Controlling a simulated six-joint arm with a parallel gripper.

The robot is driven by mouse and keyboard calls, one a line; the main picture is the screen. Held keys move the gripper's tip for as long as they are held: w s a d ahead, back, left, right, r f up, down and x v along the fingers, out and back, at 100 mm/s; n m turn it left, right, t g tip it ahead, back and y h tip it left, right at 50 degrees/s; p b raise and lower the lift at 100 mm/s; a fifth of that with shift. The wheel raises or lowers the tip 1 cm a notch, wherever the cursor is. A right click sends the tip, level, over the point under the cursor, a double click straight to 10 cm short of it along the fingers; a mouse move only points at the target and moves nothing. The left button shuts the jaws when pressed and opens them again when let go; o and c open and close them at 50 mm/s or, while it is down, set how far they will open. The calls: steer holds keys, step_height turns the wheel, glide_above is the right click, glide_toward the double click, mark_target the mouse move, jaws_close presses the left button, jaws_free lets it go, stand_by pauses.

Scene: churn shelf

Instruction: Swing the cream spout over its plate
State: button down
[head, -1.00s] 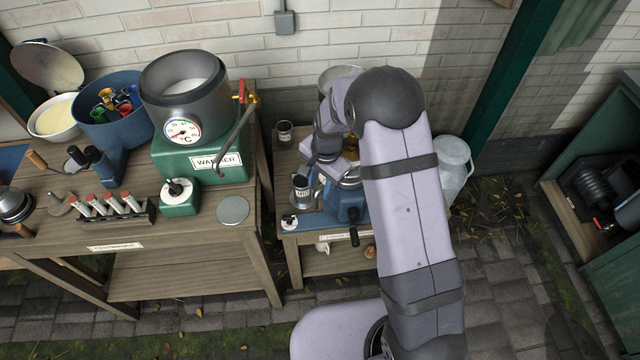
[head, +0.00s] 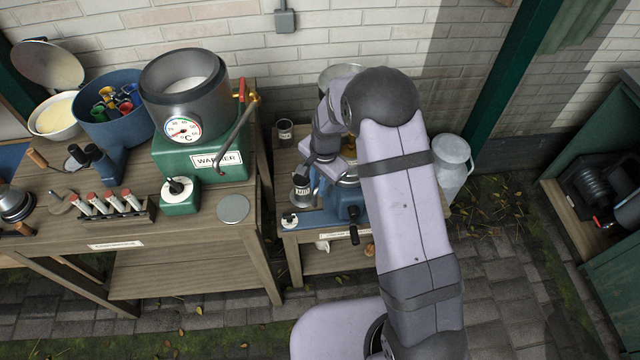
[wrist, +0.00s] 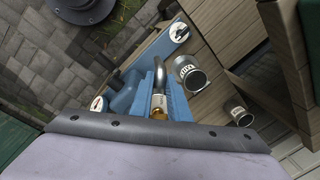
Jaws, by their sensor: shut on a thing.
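In the wrist view, my gripper (wrist: 160,84) has its two blue fingers shut on a shiny metal spout (wrist: 158,101) with a brass fitting. Two round white plates with dark pictures show: one plate (wrist: 179,32) is above the fingers, the other plate (wrist: 97,104) is to the left. I cannot tell which is the cream plate. One plate also shows in the head view (head: 289,221). My arm hides most of the spouts there.
A labelled metal can (wrist: 190,74) stands close right of my fingers, also seen in the head view (head: 302,192). Another can (head: 285,132) stands farther back. The blue separator body with a crank (head: 352,212) is beside my gripper.

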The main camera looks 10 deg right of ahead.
steer(key=shift+w+a+m, duration=0.3)
steer(key=shift+w+m, duration=0.15)
steer(key=shift+m, duration=0.05)
steer(key=w+a+m+h+b, duration=0.1)
steer(key=w+a+m+b, duration=0.1)
steer(key=w+m, duration=0.7)
steer(key=shift+w+b, duration=0.25)
steer(key=shift+b, duration=0.5)
steer(key=shift+w+r, duration=0.1)
steer(key=c, duration=1.7)
jaws_free()
steer(key=shift+s+a+r+b, duration=0.15)
steer(key=shift+r+b, duration=0.15)
steer(key=shift+r, duration=0.9)
steer(key=shift+s+d+r+b, duration=0.15)
steer(key=shift+r+b, duration=0.2)
steer(key=shift+r, duration=0.85)
steer(key=shift+s+a+r+b, duration=0.15)
steer(key=shift+r+b, duration=0.15)
steer(key=shift+r, duration=0.9)
